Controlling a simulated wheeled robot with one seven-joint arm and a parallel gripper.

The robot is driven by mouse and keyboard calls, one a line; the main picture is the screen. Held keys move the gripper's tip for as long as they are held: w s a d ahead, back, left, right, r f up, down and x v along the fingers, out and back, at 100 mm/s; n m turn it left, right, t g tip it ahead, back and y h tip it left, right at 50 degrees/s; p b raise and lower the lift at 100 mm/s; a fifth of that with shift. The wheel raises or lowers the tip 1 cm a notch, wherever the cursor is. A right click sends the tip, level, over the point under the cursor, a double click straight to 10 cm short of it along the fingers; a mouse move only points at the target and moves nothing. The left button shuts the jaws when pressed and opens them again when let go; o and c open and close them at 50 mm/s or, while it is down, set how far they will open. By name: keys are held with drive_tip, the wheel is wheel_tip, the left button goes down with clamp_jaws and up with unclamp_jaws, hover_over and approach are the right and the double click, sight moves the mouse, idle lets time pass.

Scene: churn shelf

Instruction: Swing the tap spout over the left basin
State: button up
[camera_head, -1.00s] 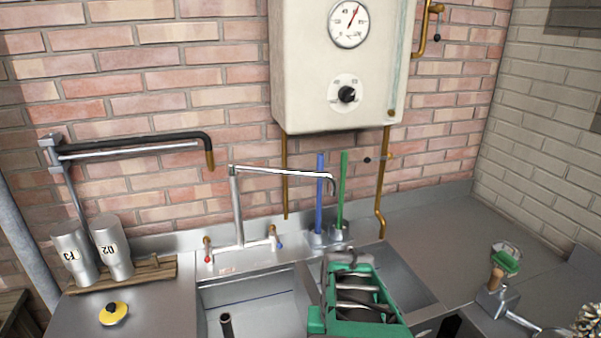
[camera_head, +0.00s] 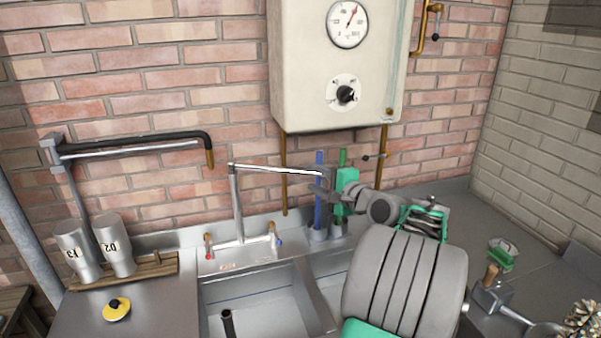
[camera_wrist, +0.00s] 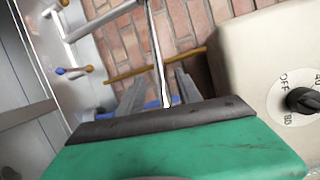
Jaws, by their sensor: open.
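The chrome tap (camera_head: 237,205) stands behind the sink. Its long spout (camera_head: 275,169) points right, with its end over the right basin (camera_head: 333,263). The left basin (camera_head: 265,298) is open to view, while my arm hides much of the right one. My gripper (camera_head: 318,188) is at the spout's end, fingers pointing left. In the wrist view the spout (camera_wrist: 158,50) runs down between the two grey fingers of my gripper (camera_wrist: 158,90), with a gap visible on both sides. The fingers are open. Whether either one touches the spout cannot be told.
A blue rod (camera_head: 318,215) and a green rod stand upright close by my gripper. The wall heater (camera_head: 335,65) hangs above, with copper pipes (camera_head: 284,170) below it. A black-sleeved swing arm (camera_head: 140,145) and two metal cups (camera_head: 118,258) are at the left.

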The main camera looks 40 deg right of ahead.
sight(303, 173)
drive_tip(key=w, duration=0.2)
drive_tip(key=w+p, duration=0.1)
drive_tip(key=w, duration=0.2)
drive_tip(key=w+f+p, duration=0.1)
drive_tip(key=w, duration=0.1)
drive_tip(key=shift+w+d+f, duration=0.1)
drive_tip(key=shift+w+d, duration=0.05)
drive_tip(key=shift+w, duration=0.1)
clamp_jaws()
idle(1.1)
